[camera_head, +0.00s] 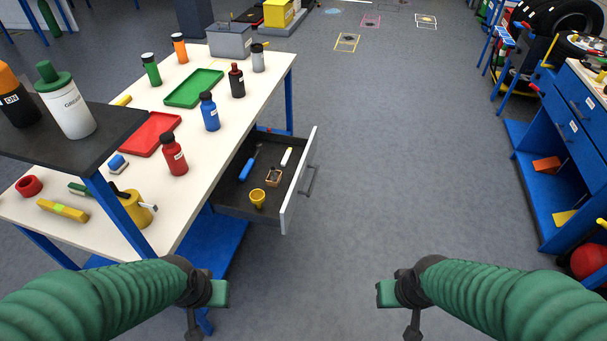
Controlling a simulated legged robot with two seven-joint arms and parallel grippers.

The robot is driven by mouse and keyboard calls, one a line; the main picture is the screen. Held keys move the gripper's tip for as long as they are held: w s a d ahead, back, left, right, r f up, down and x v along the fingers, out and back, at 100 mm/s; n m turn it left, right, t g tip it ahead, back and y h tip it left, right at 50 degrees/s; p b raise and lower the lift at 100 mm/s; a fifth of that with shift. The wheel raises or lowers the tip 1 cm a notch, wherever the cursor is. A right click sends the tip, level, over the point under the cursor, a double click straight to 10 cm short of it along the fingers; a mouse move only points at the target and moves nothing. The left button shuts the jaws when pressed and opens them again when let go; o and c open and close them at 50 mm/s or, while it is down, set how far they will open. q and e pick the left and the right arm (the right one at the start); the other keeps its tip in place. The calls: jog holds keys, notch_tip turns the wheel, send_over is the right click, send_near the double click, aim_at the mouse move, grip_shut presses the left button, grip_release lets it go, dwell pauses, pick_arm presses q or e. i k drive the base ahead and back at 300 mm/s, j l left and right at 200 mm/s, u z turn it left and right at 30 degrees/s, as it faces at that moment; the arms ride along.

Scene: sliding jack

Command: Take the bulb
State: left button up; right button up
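I cannot pick out a bulb for certain in the head view. An open drawer (236,205) under the workbench holds a blue-handled tool (248,166), a small white stick-like item (287,156), a little wooden box-like item (273,177) and a yellow cup or funnel shape (257,198). Any of the smaller items is too small to name surely. My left gripper (213,297) is in front of the workbench, below and left of the drawer in the picture. My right gripper (394,297) is over open floor, right of the drawer. No object shows in either; their finger gaps are unclear.
The workbench top (200,136) carries several bottles, a green tray (195,88), a red tray (151,134) and a yellow can (137,210). A raised black shelf (95,143) stands at left. A blue cabinet (560,140) is at right. Floor between is clear.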

aim_at(273, 172)
jog(key=i+l+u, duration=0.2)
jog(key=i+l, duration=0.2)
jog(key=i, duration=0.2)
jog(key=i+l+u, duration=0.25)
jog(key=i+l, duration=0.25)
jog(key=i+l+u, duration=0.2)
jog(key=i+l, duration=0.35)
jog(key=i+l+u, duration=0.2)
jog(key=i+l, duration=0.3)
jog(key=l, duration=0.25)
